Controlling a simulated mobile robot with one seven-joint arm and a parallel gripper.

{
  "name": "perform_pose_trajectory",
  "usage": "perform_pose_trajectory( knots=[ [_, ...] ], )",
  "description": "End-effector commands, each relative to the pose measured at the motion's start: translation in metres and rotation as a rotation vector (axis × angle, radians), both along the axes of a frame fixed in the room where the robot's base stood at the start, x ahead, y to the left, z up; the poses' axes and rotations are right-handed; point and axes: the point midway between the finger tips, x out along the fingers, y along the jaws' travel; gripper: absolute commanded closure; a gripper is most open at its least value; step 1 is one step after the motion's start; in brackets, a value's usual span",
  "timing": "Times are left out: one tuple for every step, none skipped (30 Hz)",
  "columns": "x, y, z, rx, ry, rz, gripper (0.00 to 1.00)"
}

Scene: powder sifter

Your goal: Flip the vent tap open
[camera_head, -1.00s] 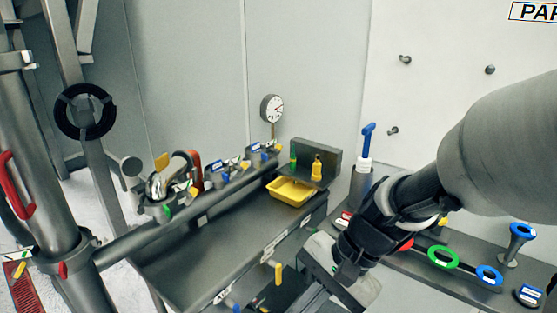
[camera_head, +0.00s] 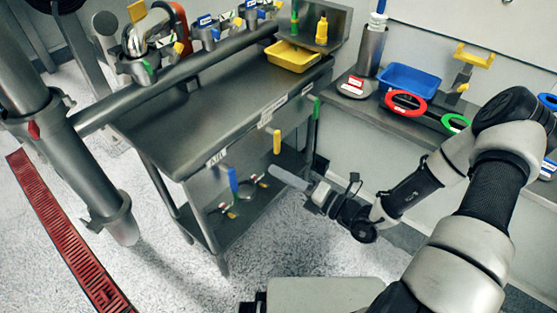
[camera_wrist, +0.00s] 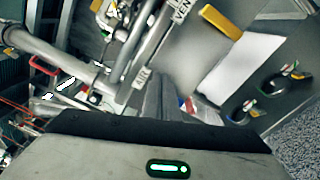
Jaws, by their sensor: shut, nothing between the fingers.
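The bench front edge carries a label that reads as VENT in the wrist view (camera_wrist: 182,10). A yellow tap handle (camera_head: 277,142) hangs upright just below that edge, and I take it for the vent tap. It also shows in the wrist view as a slanted yellow bar (camera_wrist: 221,21), upper right of the fingers. My gripper (camera_head: 275,172) is shut and empty, just below the yellow handle in the head view. Its grey fingers (camera_wrist: 160,98) appear apart from the handle. The valve body behind the handle is not clear.
A blue handle (camera_head: 233,180) hangs left of the yellow one and a green handle (camera_head: 316,107) to its right. The lower shelf (camera_head: 236,222) holds ring-shaped parts. A yellow tray (camera_head: 293,57) stands on the bench top. The floor in front is clear.

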Motion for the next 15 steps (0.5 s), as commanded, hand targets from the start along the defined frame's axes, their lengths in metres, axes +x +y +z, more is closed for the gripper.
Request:
perform_pose_trajectory(
  knots=[
    [0.005, -0.005, -0.022, 0.064, 0.070, -0.064, 1.00],
    [0.008, -0.007, -0.030, 0.096, 0.106, -0.097, 1.00],
    [0.011, -0.010, -0.040, 0.133, 0.149, -0.137, 1.00],
    [0.013, -0.013, -0.047, 0.159, 0.178, -0.163, 1.00],
    [0.015, -0.015, -0.053, 0.182, 0.204, -0.187, 1.00],
    [0.017, -0.017, -0.060, 0.209, 0.232, -0.215, 1.00],
    [0.018, -0.018, -0.064, 0.225, 0.250, -0.232, 1.00],
    [0.019, -0.020, -0.068, 0.241, 0.266, -0.246, 1.00],
    [0.020, -0.021, -0.071, 0.255, 0.281, -0.261, 1.00],
    [0.020, -0.022, -0.073, 0.262, 0.289, -0.270, 1.00],
    [0.021, -0.023, -0.075, 0.268, 0.296, -0.277, 1.00],
    [0.021, -0.023, -0.076, 0.273, 0.302, -0.281, 1.00],
    [0.021, -0.023, -0.076, 0.274, 0.304, -0.284, 1.00],
    [0.021, -0.023, -0.076, 0.276, 0.305, -0.285, 1.00],
    [0.021, -0.023, -0.076, 0.276, 0.305, -0.285, 1.00]
  ],
)
